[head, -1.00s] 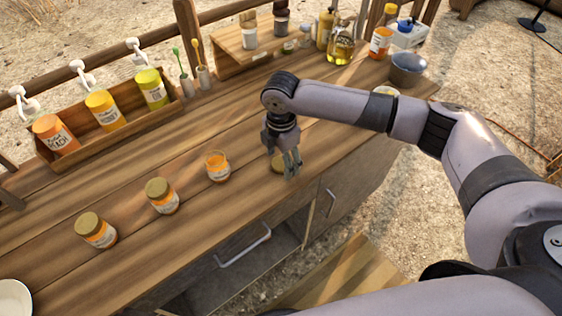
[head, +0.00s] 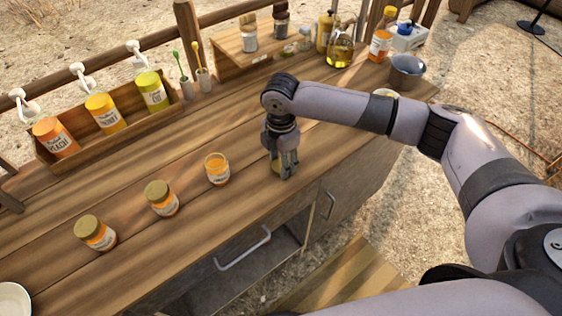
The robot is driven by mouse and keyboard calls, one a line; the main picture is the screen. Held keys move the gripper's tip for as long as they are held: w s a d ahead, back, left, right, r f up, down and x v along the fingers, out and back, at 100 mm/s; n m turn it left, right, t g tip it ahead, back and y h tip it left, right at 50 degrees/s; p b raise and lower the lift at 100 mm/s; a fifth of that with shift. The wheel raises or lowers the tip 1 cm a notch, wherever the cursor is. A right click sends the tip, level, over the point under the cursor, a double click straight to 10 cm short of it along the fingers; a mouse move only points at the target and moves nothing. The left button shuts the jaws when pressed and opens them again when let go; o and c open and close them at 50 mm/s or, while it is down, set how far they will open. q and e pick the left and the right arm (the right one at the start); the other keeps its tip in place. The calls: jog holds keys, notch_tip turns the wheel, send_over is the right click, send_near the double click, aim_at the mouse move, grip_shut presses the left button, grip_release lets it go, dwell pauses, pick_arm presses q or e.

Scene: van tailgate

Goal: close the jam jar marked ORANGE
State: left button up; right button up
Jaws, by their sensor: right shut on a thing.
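An open glass jar (head: 217,170) with orange contents stands upright without a lid near the middle of the wooden counter. Its label is too small to read. Two similar jars, a middle one (head: 162,199) and a left one (head: 96,234), have gold lids on. My right gripper (head: 285,172) points down near the counter's front edge, right of the open jar and apart from it. It is shut on a gold lid (head: 277,167), mostly hidden by the fingers, at counter level. My left gripper is out of view.
A small raised shelf (head: 245,62), several bottles and a metal bowl (head: 407,72) stand at the back right. A white bowl (head: 12,300) is at lower left. Counter between open jar and rack is clear.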

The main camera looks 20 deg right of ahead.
notch_tip(320, 180, up, 20)
jog(key=b, duration=0.1)
jog(key=shift+f, duration=0.1)
dwell(0.4)
